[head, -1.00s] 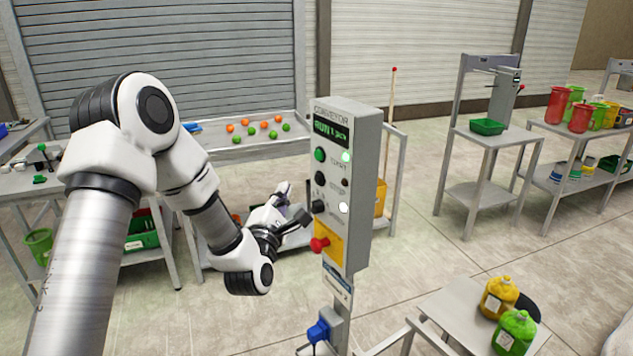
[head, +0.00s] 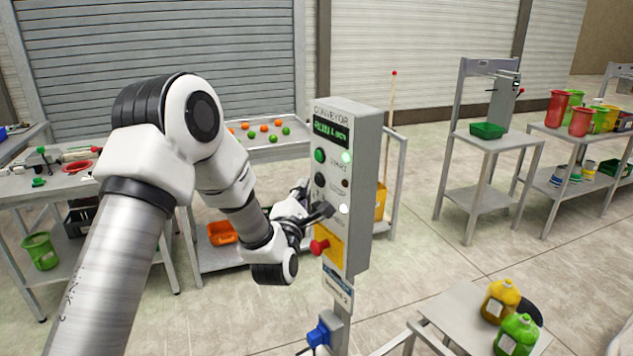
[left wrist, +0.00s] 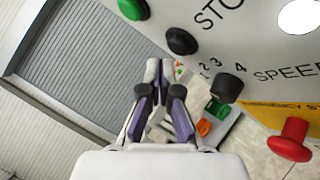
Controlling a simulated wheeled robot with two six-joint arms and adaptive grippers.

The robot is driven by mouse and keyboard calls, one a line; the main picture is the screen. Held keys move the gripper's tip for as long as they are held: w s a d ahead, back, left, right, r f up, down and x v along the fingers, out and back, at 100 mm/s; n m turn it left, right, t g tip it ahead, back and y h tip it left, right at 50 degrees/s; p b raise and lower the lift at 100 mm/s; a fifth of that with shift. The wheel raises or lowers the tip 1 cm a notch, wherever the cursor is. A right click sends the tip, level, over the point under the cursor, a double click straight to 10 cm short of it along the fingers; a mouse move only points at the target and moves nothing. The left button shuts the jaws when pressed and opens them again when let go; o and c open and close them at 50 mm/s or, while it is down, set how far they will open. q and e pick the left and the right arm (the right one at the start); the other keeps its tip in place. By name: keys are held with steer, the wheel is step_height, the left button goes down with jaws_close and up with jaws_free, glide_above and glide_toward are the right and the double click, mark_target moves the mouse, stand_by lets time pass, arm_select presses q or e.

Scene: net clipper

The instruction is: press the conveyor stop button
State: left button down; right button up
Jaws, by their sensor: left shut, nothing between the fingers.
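The grey conveyor control panel (head: 363,190) stands upright on a post. Its black stop button (head: 319,180) sits below the green start button (head: 319,156). In the left wrist view the stop button (left wrist: 182,41) lies above and right of the fingertips, between the green button (left wrist: 132,8) and the black speed knob (left wrist: 226,88). My right gripper is not in view.
A red emergency knob (head: 319,246) on a yellow plate sticks out just below my left gripper. A blue plug (head: 319,334) is on the post. A small table with yellow (head: 500,300) and green jugs (head: 516,336) stands at lower right.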

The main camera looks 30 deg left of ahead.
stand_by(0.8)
arm_select(q)
steer(key=shift+w+d+b, duration=0.25)
steer(key=shift+w+b, duration=0.15)
steer(key=shift+b, duration=0.05)
steer(key=shift+w+d+b, duration=0.15)
steer(key=shift+w+b, duration=0.2)
stand_by(0.6)
stand_by(0.3)
steer(key=shift+s+a+b, duration=0.3)
steer(key=shift+s+a, duration=0.1)
steer(key=shift+s, duration=0.35)
